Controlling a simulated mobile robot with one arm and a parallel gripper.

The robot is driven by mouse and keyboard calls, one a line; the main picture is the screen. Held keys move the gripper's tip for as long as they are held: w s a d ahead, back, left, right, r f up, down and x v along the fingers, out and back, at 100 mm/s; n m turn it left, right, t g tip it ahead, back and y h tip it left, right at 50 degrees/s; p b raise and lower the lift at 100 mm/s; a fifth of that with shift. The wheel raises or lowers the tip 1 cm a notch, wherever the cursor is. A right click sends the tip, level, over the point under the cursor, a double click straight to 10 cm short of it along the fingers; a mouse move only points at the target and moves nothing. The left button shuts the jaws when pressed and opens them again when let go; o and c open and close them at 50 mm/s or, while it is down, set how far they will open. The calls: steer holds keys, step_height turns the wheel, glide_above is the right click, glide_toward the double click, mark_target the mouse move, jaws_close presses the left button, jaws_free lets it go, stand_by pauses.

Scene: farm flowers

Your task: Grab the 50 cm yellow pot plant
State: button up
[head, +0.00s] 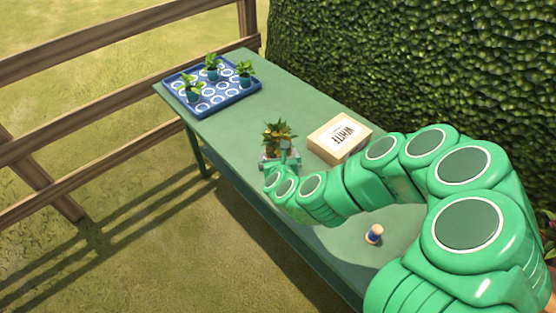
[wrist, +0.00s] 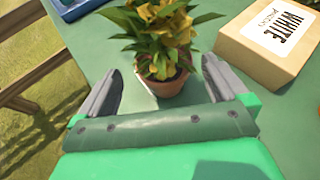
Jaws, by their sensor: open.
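The yellow pot plant (wrist: 160,30) has yellow and green leaves in a terracotta pot (wrist: 164,84). In the wrist view it stands upright on the green table, between and just beyond the fingertips of my gripper (wrist: 158,80). The jaws are open, one finger on each side of the pot, with a gap to each. In the head view the plant (head: 277,134) is near the middle of the table, and my gripper (head: 280,160) is in front of it, hiding its pot. I cannot tell its height from these frames.
A box labelled WHITE (head: 339,137) stands right of the plant. A blue tray (head: 206,108) with small potted plants is at the table's far end. A small blue-and-tan object (head: 374,235) stands near the front. A wooden fence (head: 110,80) and a hedge (head: 420,60) border the table.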

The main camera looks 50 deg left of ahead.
mark_target(278, 152)
steer(key=shift+m+t, duration=0.3)
steer(key=shift+m, duration=0.5)
steer(key=shift+w+a+f, duration=1.1)
steer(key=shift+a+f, duration=0.2)
steer(key=shift+a, duration=0.05)
steer(key=shift+w+a+f, duration=1.1)
steer(key=shift+a+f, duration=0.15)
steer(key=shift+a, duration=0.05)
steer(key=c, duration=1)
